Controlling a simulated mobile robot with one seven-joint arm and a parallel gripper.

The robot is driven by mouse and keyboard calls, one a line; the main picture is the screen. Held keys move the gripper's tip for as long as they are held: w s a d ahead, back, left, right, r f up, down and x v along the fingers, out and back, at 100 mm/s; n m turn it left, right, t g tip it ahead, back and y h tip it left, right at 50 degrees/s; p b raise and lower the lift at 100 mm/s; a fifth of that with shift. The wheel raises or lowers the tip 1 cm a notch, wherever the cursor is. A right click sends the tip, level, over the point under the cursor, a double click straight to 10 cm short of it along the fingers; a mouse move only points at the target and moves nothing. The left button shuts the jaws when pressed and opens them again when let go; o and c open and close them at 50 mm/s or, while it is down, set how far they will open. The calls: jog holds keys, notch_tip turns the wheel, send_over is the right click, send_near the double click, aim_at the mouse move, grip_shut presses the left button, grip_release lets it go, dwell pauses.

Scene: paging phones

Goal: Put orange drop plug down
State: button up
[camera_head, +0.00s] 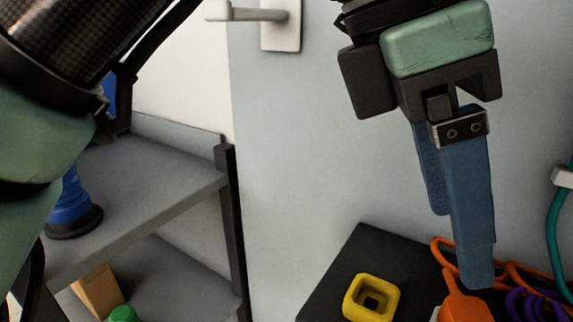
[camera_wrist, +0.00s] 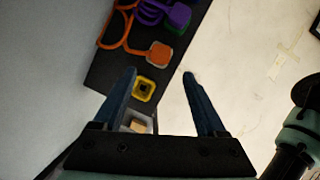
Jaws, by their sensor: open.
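The orange drop plug (camera_head: 464,306) is at the bottom edge of the head view, partly cut off, with an orange cord looping behind it. In the wrist view the orange plug (camera_wrist: 160,54) lies at the edge of the black surface, just beyond the fingertips. My gripper (camera_head: 462,250) points down with its blue fingers apart. One fingertip overlaps the plug's top in the head view; whether they touch I cannot tell.
A yellow square socket (camera_head: 371,298) sits on the black surface (camera_head: 345,262) left of the plug. A purple cord (camera_wrist: 150,12) with a green end lies near the orange cord. A teal cord (camera_head: 558,225) hangs at right. Grey shelves (camera_head: 150,190) stand at left.

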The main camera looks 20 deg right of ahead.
jog(key=shift+v, duration=1.25)
